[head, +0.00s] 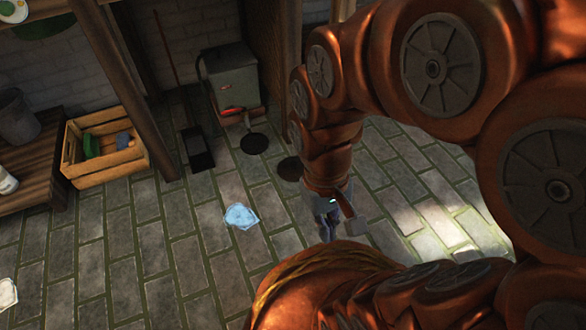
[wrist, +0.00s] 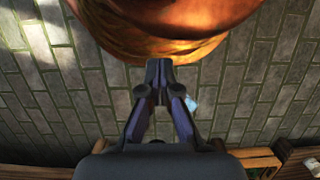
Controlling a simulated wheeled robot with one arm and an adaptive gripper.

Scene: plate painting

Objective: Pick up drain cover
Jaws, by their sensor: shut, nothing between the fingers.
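Two dark round flat things lie on the stone floor in the head view: one (head: 254,143) in front of a grey metal box and one (head: 290,168) partly hidden by my arm. I cannot tell for sure which is the drain cover. My gripper (head: 328,236) points down over the floor, to the right of and nearer than both, and touches neither. In the wrist view my gripper (wrist: 159,68) has its fingertips together with nothing between them. A dark rounded shape at the lower edge of the wrist view is too hidden to name.
A pale blue crumpled piece (head: 240,216) lies on the floor left of my gripper; it also shows in the wrist view (wrist: 191,104). A wooden crate (head: 75,153), a dustpan (head: 197,147) and the grey box (head: 234,80) stand by the wall. The near left floor is mostly clear.

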